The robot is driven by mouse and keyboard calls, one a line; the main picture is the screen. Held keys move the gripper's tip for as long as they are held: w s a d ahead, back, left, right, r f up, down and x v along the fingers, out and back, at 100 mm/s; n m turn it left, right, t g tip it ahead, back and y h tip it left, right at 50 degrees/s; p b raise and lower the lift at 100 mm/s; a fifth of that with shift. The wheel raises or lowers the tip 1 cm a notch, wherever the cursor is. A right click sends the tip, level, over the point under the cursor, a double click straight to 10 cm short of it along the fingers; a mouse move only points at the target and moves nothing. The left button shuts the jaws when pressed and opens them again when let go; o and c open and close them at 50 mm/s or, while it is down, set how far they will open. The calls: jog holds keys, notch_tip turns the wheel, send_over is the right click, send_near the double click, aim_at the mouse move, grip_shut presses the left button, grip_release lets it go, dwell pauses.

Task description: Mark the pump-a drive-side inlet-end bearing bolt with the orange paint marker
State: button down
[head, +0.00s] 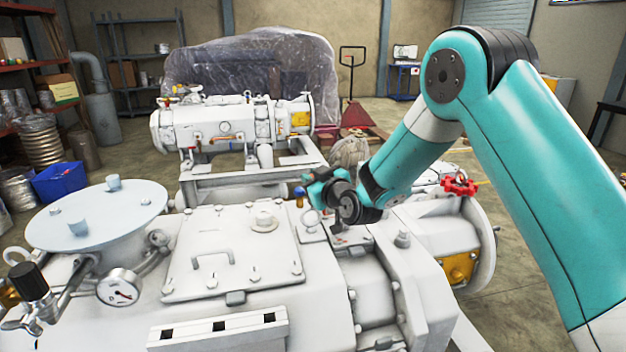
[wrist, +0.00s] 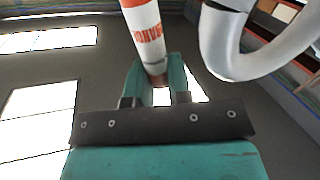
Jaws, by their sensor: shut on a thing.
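My gripper (wrist: 158,85) is shut on a white marker (wrist: 145,28) with orange lettering, which extends up past the top edge of the wrist view. In the head view my gripper (head: 322,190) is over the right part of the large white pump (head: 345,262), near its cover plate. The marker cannot be made out clearly there. Several bolt heads and bosses show on the pump, including one on the right block (head: 402,239). I cannot tell which is the drive-side inlet-end bearing bolt, and my arm hides part of that area.
A pale round flange (head: 95,215) and a pressure gauge (head: 119,288) stand at left. A red handwheel (head: 459,186) is right of my gripper. A second white pump (head: 235,125) stands behind. A thick grey curved pipe (wrist: 222,50) is close beside the marker in the wrist view.

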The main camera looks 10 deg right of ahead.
jog(key=shift+r+p, duration=1.2)
jog(key=shift+r, duration=1.8)
jog(key=shift+s, duration=0.1)
